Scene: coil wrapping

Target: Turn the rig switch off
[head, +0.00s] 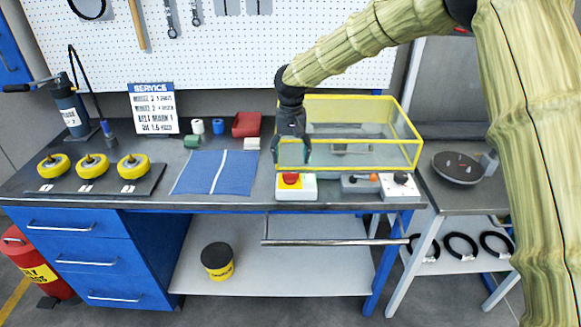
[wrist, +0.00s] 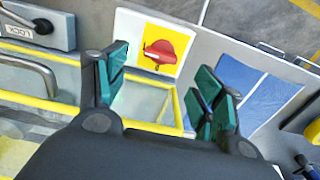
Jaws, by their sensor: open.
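A white switch box (head: 296,193) sits at the front edge of the bench, below the yellow-framed guard. It carries a red rotary knob (head: 291,179) on a yellow plate; the knob also shows in the wrist view (wrist: 163,48), its grip lying roughly across the picture. My gripper (head: 291,160) points down just above and behind this box. In the wrist view its two green-padded fingers (wrist: 160,80) are apart with nothing between them. The knob lies beyond the fingertips and appears untouched.
The yellow-framed clear guard (head: 412,135) stands right beside my gripper. A grey lock box with an orange-tipped lever (head: 360,182) and a white dial box (head: 400,187) sit right of the switch. A blue mat (head: 203,172) lies left. A rail (head: 330,242) runs below the bench front.

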